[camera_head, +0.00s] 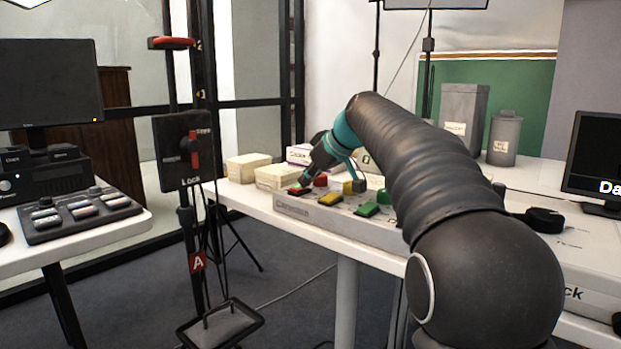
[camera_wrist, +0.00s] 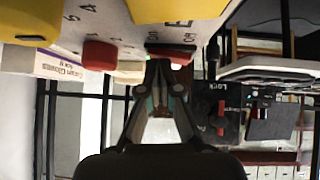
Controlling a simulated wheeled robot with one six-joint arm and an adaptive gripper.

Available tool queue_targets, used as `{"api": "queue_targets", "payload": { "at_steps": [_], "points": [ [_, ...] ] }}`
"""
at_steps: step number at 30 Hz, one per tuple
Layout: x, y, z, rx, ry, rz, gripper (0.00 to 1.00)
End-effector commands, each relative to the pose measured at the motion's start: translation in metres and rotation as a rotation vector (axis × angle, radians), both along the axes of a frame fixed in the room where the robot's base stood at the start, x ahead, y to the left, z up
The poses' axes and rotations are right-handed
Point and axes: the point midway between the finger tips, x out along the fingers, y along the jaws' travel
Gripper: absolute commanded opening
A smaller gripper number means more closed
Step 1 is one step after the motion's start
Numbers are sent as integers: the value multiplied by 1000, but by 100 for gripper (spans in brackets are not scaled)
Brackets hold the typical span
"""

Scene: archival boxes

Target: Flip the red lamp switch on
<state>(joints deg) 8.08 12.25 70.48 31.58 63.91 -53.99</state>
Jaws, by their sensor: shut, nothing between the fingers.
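The red lamp switch (camera_head: 297,191) is a flat rocker at the left end of a pale control panel (camera_head: 330,215) on the white table. It also shows in the wrist view (camera_wrist: 172,50), where small lettering stands beside it on the panel. My gripper (camera_wrist: 162,66) is shut and empty, its fingertips at the red switch. I cannot tell whether they touch it. In the head view my gripper (camera_head: 305,184) is small and partly hides the switch area. Whether the switch is on or off is unclear.
A red knob (camera_head: 320,181) stands close by. Cream boxes (camera_head: 277,177) stand behind the panel. A black lock panel (camera_head: 183,150) stands on a pole left of the table.

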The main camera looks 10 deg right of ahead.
Motion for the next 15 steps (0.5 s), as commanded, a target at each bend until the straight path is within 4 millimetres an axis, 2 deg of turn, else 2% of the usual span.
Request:
{"api": "queue_targets", "payload": {
  "at_steps": [15],
  "points": [
    [-9,9,1,0,5,-1,0]
  ]
}}
